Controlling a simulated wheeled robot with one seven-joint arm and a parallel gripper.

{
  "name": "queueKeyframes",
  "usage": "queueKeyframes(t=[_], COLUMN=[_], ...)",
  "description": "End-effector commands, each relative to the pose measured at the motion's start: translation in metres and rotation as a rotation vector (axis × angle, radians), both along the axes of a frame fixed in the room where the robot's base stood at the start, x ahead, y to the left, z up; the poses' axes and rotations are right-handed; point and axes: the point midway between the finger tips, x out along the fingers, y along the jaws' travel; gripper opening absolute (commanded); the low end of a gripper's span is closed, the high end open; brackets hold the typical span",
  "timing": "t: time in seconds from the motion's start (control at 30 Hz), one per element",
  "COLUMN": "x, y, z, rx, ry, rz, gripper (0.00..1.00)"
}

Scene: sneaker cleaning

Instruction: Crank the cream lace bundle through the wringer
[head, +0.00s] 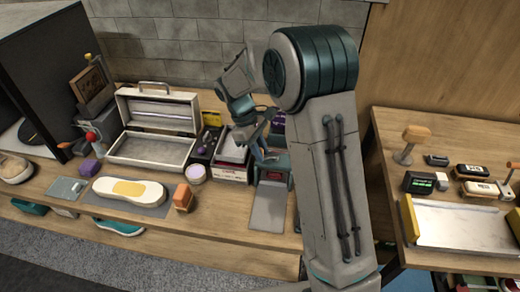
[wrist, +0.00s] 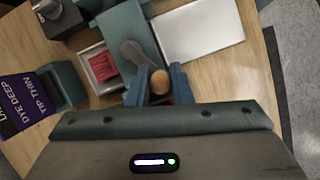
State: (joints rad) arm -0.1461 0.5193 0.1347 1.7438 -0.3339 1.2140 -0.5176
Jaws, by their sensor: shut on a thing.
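The wringer is a teal block (wrist: 124,28) with a grey crank arm (wrist: 134,50) that ends in a round wooden knob (wrist: 160,82). In the head view the wringer (head: 272,164) stands at the right end of the left bench, partly hidden by my arm. My gripper (wrist: 160,76) is shut on the knob, with one blue finger on each side of it. In the head view my gripper (head: 263,150) is over the wringer. A flat pale tray (wrist: 203,30) adjoins the wringer. I cannot make out the cream lace bundle in either view.
A small box with a red block (wrist: 102,66) and a purple dye box (wrist: 22,103) stand near the wringer. An open case (head: 150,150), an orange block (head: 183,197) and a shoe sole (head: 128,191) lie further left. A second bench (head: 450,131) is at right.

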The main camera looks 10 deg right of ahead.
Motion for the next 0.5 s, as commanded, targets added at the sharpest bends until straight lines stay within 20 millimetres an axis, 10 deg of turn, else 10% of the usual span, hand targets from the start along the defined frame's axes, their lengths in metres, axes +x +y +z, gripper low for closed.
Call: queueKeyframes(t=[0.07, 0.1, 0.13, 0.5], x=[-0.0002, -0.0002, -0.0002, 0.0013], y=[0.0014, 0.0014, 0.0013, 0.0007], z=[0.0003, 0.0003, 0.0002, 0.0035], rx=[0.002, 0.002, 0.002, 0.001], ry=[0.000, 0.000, 0.000, -0.002], rz=[0.001, 0.001, 0.001, -0.002], gripper=[0.00, 0.31, 0.39, 0.41])
